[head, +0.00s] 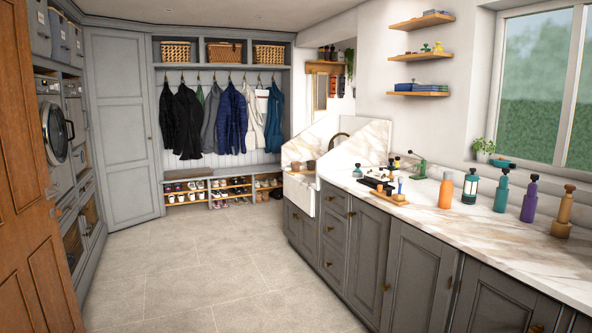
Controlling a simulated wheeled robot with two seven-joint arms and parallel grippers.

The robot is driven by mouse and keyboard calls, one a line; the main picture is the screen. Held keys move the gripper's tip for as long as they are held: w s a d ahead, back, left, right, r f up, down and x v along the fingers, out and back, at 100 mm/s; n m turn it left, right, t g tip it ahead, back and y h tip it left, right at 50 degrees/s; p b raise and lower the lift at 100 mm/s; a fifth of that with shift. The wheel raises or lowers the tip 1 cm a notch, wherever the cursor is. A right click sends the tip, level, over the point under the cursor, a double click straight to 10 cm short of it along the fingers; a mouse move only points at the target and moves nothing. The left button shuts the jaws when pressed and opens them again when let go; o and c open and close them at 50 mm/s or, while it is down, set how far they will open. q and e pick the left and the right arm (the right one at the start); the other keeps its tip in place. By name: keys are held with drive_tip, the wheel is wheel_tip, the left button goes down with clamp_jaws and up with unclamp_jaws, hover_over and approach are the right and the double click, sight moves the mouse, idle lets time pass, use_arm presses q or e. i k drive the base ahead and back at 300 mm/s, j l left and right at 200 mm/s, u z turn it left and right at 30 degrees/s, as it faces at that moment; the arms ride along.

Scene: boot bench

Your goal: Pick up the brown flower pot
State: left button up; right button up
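Two small brown, pot-like things stand close together by the white sink, one on the left (296,165) and one on the right (311,164). Either could be the brown flower pot, but they are too small and far away to tell. Neither of my grippers is in view.
A marble counter (455,229) runs along the right, with several bottles and a wooden tray (390,197) of small tools. A potted plant (484,149) stands by the window. The tiled floor (215,265) is clear between the counter, the wooden door (35,190) and the coat bench.

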sight(295, 165)
drive_tip(key=i+u, duration=0.25)
drive_tip(key=i, duration=4.05)
drive_tip(key=i+z, duration=0.2)
drive_tip(key=i, duration=0.4)
drive_tip(key=i+j+z, duration=0.25)
drive_tip(key=i, duration=0.35)
drive_tip(key=i+j+z, duration=0.2)
drive_tip(key=i+z, duration=0.2)
drive_tip(key=i+j+z, duration=0.85)
drive_tip(key=k+l, duration=0.05)
drive_tip(key=k, duration=0.05)
